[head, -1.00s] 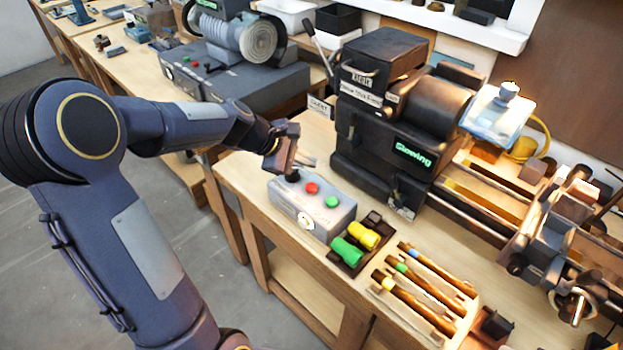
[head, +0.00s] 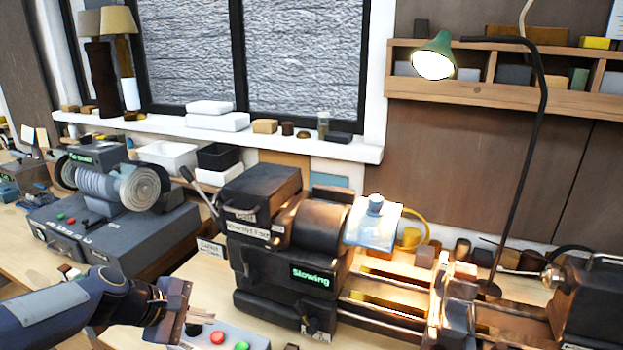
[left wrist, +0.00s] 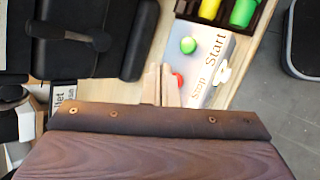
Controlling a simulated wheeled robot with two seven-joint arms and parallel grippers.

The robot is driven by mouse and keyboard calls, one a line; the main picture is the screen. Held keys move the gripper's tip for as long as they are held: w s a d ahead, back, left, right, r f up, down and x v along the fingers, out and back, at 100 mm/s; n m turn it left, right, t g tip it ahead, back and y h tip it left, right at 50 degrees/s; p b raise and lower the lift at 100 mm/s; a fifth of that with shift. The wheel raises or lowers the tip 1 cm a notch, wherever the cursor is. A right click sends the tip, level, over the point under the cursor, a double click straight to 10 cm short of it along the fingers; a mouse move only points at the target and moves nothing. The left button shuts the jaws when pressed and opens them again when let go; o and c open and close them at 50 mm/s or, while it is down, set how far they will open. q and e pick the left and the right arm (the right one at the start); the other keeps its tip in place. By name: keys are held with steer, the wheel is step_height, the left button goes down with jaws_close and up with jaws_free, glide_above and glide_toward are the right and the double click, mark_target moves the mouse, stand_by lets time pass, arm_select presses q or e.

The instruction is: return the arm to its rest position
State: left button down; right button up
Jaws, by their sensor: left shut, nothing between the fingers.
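My left gripper (head: 202,318) comes in from the lower left in the head view, above the bench beside the grey control box (head: 256,343). Its fingers are together and hold nothing. In the left wrist view the fingertips (left wrist: 161,84) show close beside the red button (left wrist: 177,80) of the box; I cannot tell whether they touch it. The green button (left wrist: 188,45) and the words Start and Stop also show there. My right gripper is in neither view.
The dark lathe (head: 268,270), with a green "Slowing" display, stands right of my gripper. A grey buffing machine (head: 120,190) is at the left. A green lamp (head: 435,58) hangs over the bench. A lever (left wrist: 68,36) shows in the left wrist view.

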arm_select(q)
steer(key=s+d+m+y, duration=0.1)
steer(key=s+d+m, duration=0.1)
steer(key=s+m, duration=0.5)
steer(key=s+d+m+y, duration=0.1)
steer(key=s+m, duration=0.6)
steer(key=s, duration=0.9)
steer(key=shift+d+f+g, duration=0.2)
steer(key=shift+d+g, duration=0.1)
steer(key=shift+d, duration=0.1)
stand_by(0.4)
